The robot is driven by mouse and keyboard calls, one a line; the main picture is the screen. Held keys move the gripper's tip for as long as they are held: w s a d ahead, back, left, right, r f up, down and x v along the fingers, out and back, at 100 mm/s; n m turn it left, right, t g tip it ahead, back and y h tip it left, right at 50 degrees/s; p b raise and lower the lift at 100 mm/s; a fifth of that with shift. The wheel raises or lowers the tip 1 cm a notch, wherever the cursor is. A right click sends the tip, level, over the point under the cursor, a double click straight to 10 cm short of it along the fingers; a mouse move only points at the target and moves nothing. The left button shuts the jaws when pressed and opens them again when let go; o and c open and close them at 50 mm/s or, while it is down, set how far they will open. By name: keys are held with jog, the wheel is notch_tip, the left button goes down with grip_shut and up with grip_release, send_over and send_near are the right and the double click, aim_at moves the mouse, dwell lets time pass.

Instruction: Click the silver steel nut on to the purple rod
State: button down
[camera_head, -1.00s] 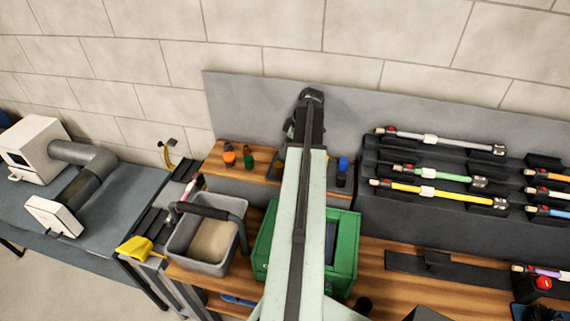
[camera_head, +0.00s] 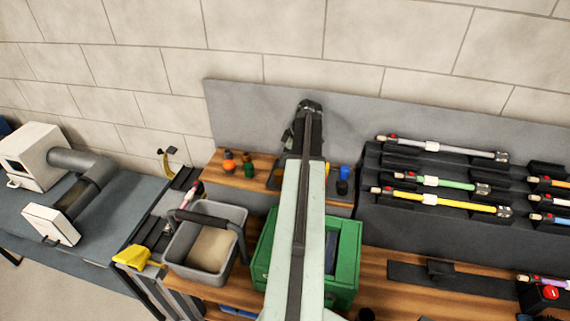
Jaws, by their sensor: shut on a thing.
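The purple rod (camera_head: 547,281) lies at the lower right edge of the head view, cut off by the frame, beside a black box with a red button. My gripper (camera_head: 290,137) is at the far end of my pale green arm, over the back wooden shelf near the grey back panel. Only a dark part of it shows; its fingertips are hidden behind the arm. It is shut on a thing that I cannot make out. I cannot pick out the silver steel nut.
A green crate (camera_head: 262,262) stands beneath my arm, with a grey handled bin (camera_head: 180,256) to its left. Small orange, green and blue-topped items stand on the back shelf (camera_head: 222,166). Racks (camera_head: 400,212) of coloured rods are at right. A dark strip (camera_head: 410,273) lies in front.

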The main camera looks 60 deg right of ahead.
jog(key=shift+r+p, duration=2.9)
jog(key=shift+r, duration=0.15)
jog(key=shift+f, duration=0.1)
